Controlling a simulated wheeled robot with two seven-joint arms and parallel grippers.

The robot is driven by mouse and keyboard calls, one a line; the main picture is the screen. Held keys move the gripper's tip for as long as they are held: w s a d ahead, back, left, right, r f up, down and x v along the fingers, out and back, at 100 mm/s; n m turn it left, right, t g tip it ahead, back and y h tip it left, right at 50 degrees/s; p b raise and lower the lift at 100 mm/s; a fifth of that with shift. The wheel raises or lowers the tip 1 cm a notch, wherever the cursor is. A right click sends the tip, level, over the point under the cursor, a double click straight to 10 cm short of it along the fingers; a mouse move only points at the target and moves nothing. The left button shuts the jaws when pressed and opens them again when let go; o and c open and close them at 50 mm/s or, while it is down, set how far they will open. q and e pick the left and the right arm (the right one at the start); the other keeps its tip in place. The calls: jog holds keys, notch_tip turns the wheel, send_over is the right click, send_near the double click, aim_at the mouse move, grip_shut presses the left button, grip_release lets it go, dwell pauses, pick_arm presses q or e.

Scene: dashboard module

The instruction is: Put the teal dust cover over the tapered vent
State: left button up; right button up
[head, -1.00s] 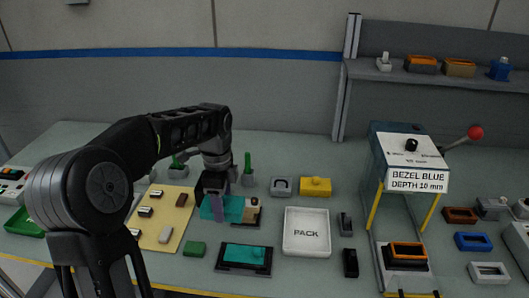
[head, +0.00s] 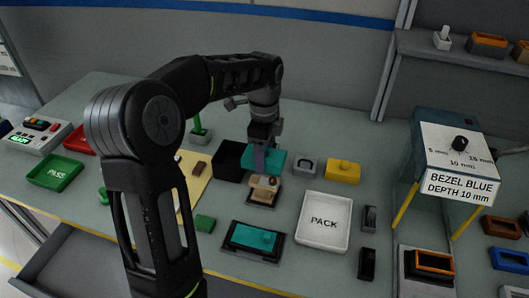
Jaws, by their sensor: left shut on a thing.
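My left gripper (head: 262,158) points down and is shut on a teal dust cover (head: 278,161), a flat plate-like piece seen partly behind the fingers. The cover is just behind a tan piece (head: 263,186) on a dark base, which may be the tapered vent; its shape is too small to tell. I cannot tell how high the cover is above the table. A second teal piece (head: 250,237) sits on a black base at the front. My right gripper is not in view.
A black box (head: 228,160) stands left of the gripper. A white PACK tray (head: 324,222), grey block (head: 304,166) and yellow block (head: 343,171) are to the right. A green block (head: 205,223) lies at the front. The press-like stand (head: 455,150) is at the right.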

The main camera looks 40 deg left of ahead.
pick_arm(q)
jog(key=b, duration=0.4)
send_over(264, 181)
jog(key=shift+f, duration=2.8)
jog(key=shift+p, duration=0.6)
jog(key=shift+f+b, duration=0.9)
jog(key=shift+f, duration=0.35)
jog(key=o, duration=1.4)
jog(key=shift+o, duration=0.2)
notch_tip(264, 181, up, 8)
jog(key=shift+f+b, duration=0.1)
jog(key=shift+b, duration=0.25)
